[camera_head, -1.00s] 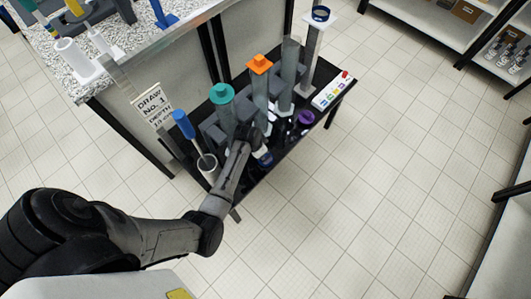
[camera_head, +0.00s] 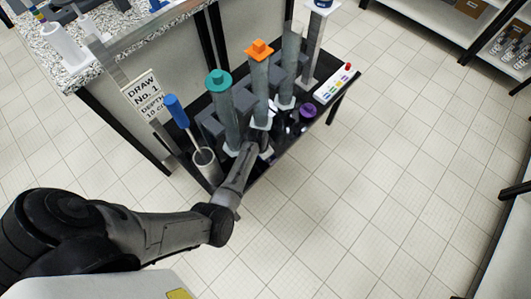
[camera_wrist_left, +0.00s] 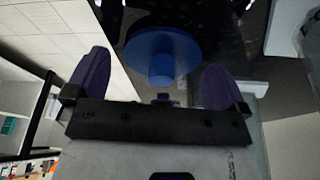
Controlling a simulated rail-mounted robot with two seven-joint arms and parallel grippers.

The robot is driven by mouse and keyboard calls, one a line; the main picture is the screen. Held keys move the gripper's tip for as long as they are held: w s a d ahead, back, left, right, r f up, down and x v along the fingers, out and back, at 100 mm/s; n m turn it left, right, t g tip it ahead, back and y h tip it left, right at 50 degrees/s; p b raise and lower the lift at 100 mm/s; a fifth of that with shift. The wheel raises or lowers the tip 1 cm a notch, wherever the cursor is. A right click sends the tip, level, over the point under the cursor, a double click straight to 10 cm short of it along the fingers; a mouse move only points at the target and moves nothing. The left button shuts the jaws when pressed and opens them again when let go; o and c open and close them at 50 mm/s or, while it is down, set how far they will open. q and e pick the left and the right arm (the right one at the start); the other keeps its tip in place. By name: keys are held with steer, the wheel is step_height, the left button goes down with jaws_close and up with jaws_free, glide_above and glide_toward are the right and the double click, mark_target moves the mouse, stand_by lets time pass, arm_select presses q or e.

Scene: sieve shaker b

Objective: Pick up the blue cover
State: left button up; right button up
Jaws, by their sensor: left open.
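The blue cover (camera_wrist_left: 162,50) shows in the left wrist view as a round blue disc with a raised knob in its middle. It lies on a dark glossy surface, just beyond my left gripper (camera_wrist_left: 157,66). The two dark fingers are open, one on each side of the knob, with visible gaps; nothing is held. In the head view my left gripper (camera_head: 251,149) is low over the front edge of the black shelf (camera_head: 262,172). I cannot make out the blue cover there; the arm seems to hide it. My right gripper is not in view.
Tall clear columns stand behind my gripper, with a teal cap (camera_head: 217,80) and an orange cap (camera_head: 259,48). A purple cover (camera_head: 307,111) lies to the right. A blue-handled tool (camera_head: 176,110) stands in a white cup (camera_head: 206,165) to the left. The floor in front is clear.

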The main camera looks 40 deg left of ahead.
arm_select(q)
steer(key=c, duration=0.9)
